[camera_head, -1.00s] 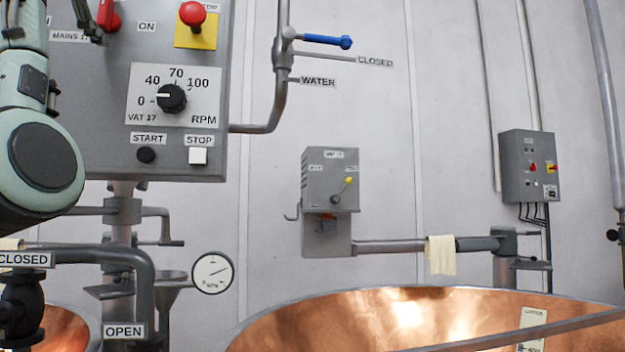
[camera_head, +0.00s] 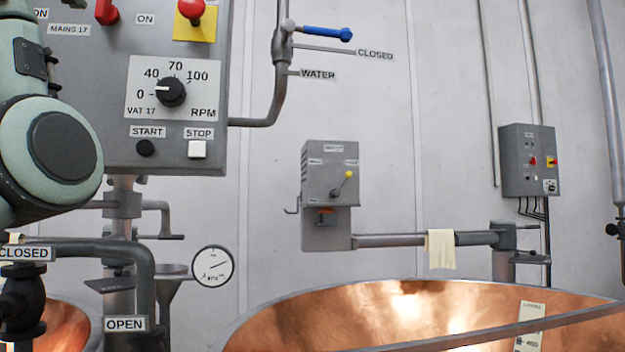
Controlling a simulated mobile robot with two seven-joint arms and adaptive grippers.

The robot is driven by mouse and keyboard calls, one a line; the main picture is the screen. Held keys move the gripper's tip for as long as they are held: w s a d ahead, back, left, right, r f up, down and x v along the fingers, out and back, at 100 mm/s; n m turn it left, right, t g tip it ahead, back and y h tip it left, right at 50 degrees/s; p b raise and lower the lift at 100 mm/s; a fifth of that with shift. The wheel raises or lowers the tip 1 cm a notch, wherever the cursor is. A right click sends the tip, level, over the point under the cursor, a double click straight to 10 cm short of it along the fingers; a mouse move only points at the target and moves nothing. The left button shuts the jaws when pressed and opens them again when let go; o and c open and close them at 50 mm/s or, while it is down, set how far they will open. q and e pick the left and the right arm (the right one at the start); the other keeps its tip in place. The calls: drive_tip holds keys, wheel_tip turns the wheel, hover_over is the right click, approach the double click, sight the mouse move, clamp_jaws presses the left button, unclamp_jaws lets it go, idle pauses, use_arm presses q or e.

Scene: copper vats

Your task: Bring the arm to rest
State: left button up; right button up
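My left arm (camera_head: 52,150), pale green with dark joint covers, stands at the left edge of the head view. It is in front of the left side of the grey control panel (camera_head: 110,110). Only a dark sliver that looks like the tip of my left gripper (camera_head: 75,3) shows at the top edge, beside the red mains handle (camera_head: 107,11). The rest of that gripper is outside the picture, so its opening is hidden. My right arm and gripper do not show.
The panel carries a speed dial (camera_head: 171,92), a black start button (camera_head: 145,148) and a white stop button (camera_head: 198,149). A blue-handled water valve (camera_head: 326,34) juts out to its right. Pipes and a gauge (camera_head: 212,266) stand below. A copper vat (camera_head: 400,310) fills the lower right.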

sight(101, 2)
use_arm(q)
drive_tip(key=x, duration=0.9)
drive_tip(key=shift+w+a, duration=0.15)
drive_tip(key=shift+w, duration=0.05)
drive_tip(key=m, duration=0.4)
drive_tip(key=shift+s, duration=0.2)
drive_tip(key=m, duration=0.4)
drive_tip(key=shift+m, duration=0.3)
drive_tip(key=m, duration=0.4)
drive_tip(key=shift+d, duration=0.25)
drive_tip(key=m, duration=0.5)
drive_tip(key=shift+w+f, duration=0.1)
drive_tip(key=shift+f, duration=0.05)
drive_tip(key=shift+s+d+m, duration=0.15)
drive_tip(key=shift+s+m, duration=0.1)
drive_tip(key=shift+m, duration=0.05)
drive_tip(key=shift+s+d, duration=0.1)
drive_tip(key=shift+s, duration=0.5)
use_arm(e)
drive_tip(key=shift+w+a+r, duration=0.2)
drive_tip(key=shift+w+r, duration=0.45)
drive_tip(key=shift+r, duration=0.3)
use_arm(q)
drive_tip(key=shift+w, duration=0.1)
